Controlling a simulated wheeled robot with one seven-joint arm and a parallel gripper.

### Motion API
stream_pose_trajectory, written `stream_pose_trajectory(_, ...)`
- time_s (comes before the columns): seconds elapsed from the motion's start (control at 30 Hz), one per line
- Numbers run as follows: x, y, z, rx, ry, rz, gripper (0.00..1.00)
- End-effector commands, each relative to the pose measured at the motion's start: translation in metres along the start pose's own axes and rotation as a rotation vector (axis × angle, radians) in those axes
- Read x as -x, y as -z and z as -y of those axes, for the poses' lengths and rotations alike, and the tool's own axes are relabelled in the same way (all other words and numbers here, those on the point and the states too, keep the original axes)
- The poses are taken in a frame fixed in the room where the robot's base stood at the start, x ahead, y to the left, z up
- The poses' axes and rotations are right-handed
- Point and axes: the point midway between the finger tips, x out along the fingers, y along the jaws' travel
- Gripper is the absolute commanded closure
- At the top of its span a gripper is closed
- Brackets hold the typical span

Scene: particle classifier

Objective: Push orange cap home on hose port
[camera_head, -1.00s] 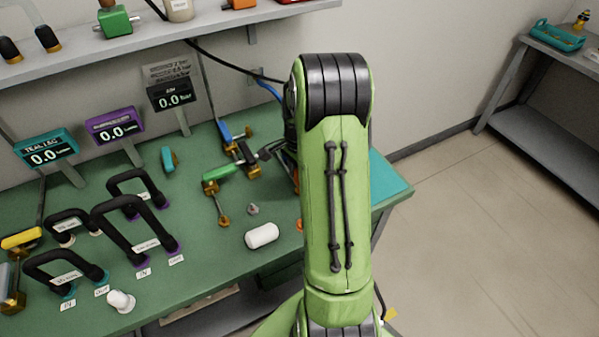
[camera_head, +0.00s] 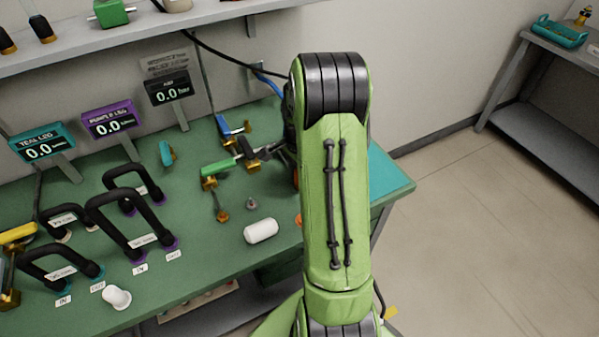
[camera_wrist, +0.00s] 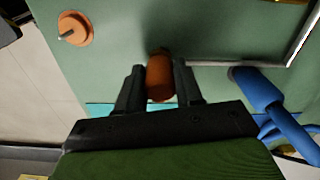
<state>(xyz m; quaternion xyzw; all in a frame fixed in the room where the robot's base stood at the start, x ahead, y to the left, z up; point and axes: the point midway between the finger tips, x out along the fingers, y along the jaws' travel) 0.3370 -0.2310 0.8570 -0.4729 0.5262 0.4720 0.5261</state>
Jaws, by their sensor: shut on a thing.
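In the wrist view, an orange-brown cylindrical cap (camera_wrist: 159,76) sits between the two dark fingers of my gripper (camera_wrist: 158,84). The fingers are shut on its sides, and it reaches a little past their tips. Green bench top shows behind it. A blue fitting with blue hose (camera_wrist: 262,95) lies to the right, apart from the cap. I cannot tell which part is the hose port, or whether the cap touches anything at its far end. In the head view, my green arm hides most of my gripper and the cap.
An orange disc with a metal peg (camera_wrist: 75,29) lies at upper left in the wrist view. The teal bench corner (camera_head: 388,180) is bare.

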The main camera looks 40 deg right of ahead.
Motion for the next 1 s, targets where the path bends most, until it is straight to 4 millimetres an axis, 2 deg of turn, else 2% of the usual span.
stream_pose_trajectory(0.4,-0.012,0.0,-0.001,0.0,-0.002,0.001,0.94)
stream_pose_trajectory(0.43,-0.012,0.0,0.0,0.0,-0.002,0.001,0.61)
stream_pose_trajectory(0.6,-0.011,0.0,0.0,0.0,-0.001,0.001,0.35)
stream_pose_trajectory(0.87,-0.01,0.0,0.0,0.0,-0.001,0.001,0.35)
stream_pose_trajectory(1.0,0.006,0.0,0.001,0.0,0.003,-0.002,0.35)
